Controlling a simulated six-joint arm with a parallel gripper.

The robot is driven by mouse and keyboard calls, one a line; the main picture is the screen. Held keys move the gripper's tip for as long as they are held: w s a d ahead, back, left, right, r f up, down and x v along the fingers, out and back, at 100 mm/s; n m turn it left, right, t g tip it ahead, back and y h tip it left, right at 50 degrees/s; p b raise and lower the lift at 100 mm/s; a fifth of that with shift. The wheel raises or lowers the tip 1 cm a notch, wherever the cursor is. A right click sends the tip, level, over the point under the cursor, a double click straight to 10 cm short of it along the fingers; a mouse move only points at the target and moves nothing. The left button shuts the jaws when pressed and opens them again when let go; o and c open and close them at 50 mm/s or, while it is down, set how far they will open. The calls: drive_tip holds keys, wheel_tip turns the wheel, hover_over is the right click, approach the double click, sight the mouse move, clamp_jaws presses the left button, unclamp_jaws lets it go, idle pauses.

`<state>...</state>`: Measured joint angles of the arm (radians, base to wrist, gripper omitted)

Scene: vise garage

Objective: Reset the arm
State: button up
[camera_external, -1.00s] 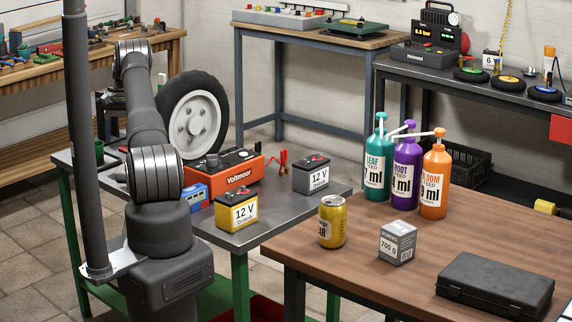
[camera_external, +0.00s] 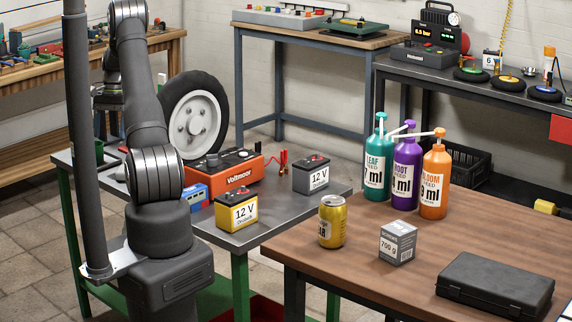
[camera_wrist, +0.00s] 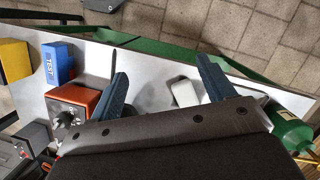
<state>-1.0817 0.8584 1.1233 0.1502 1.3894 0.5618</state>
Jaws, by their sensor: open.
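My gripper (camera_wrist: 165,82) shows in the wrist view as two blue-grey fingers spread apart with nothing held between them. It hangs over the grey metal table (camera_wrist: 150,62), near the table's green edge frame. A small white object (camera_wrist: 185,93) lies on the table below, near the right finger. In the external view my arm rises in front of the table's left part, and the gripper's fingers are hidden behind it.
The table holds an orange charger (camera_external: 232,172), a blue box (camera_external: 194,194), a yellow battery (camera_external: 236,212), a grey battery (camera_external: 311,175) and a wheel (camera_external: 194,122). A green object (camera_wrist: 291,130) is right of my gripper. The wooden table (camera_external: 350,270) holds three pump bottles (camera_external: 405,170).

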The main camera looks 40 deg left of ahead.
drive_tip(key=d+r, duration=0.3)
drive_tip(key=d, duration=0.5)
drive_tip(key=w+d+m, duration=0.1)
drive_tip(key=w+d, duration=1)
drive_tip(key=w, duration=0.2)
drive_tip(key=shift+w+d, duration=0.25)
drive_tip(key=shift+w, duration=0.15)
